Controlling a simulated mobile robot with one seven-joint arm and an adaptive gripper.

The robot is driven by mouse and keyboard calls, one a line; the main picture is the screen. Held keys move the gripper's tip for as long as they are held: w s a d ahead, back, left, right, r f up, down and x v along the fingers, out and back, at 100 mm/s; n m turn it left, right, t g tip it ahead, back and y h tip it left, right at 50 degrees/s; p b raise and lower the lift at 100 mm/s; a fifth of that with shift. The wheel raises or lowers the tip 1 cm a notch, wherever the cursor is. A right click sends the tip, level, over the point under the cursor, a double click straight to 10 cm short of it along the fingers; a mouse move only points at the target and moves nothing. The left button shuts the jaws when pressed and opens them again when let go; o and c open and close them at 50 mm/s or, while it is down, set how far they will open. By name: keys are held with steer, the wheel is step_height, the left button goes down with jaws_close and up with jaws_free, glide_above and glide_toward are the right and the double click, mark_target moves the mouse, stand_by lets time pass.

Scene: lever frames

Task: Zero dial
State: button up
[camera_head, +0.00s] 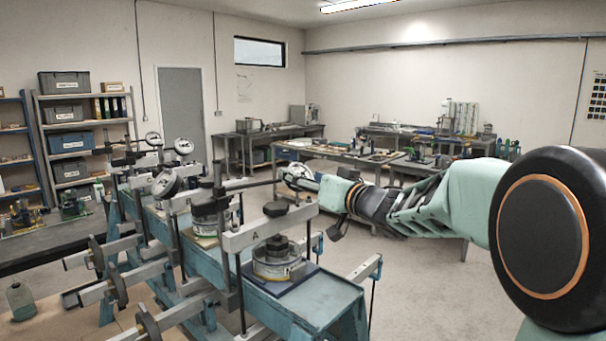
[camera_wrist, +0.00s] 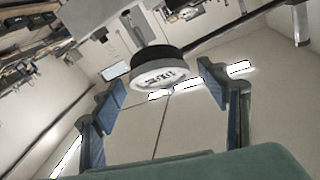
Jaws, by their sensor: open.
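Several round dial gauges with pale faces stand on the lever frames in the head view. One dial (camera_head: 297,171) is at my gripper (camera_head: 318,183), above and behind the crossbeam marked A. In the wrist view, a dial (camera_wrist: 163,74) with a black rim and pale marked face shows between the blue-padded fingers of my gripper (camera_wrist: 166,88). The fingers are open with a gap on both sides of it. I cannot read the pointer. Another dial (camera_head: 167,184) sits farther left, with two more dials behind it.
The lever frame's blue bed (camera_head: 318,297) carries a round metal cell (camera_head: 279,262) under the crossbeam (camera_head: 268,228). Hanging weights and lever bars stick out at lower left. Workbenches (camera_head: 360,153) stand behind, shelves (camera_head: 84,125) at left. Open floor lies right of the frame.

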steer(key=shift+w+a, duration=0.45)
steer(key=shift+w, duration=0.05)
steer(key=c, duration=1.2)
steer(key=shift+r+m+h, duration=0.15)
steer(key=shift+m+h, duration=0.35)
steer(key=shift+m, duration=0.1)
steer(key=shift+a+m+t+h+p, duration=0.1)
steer(key=shift+m+t+h+p, duration=0.25)
steer(key=shift+m+t+h, duration=0.45)
steer(key=shift+m+h+b, duration=0.75)
steer(key=shift+m+h, duration=0.35)
steer(key=shift+m, duration=0.7)
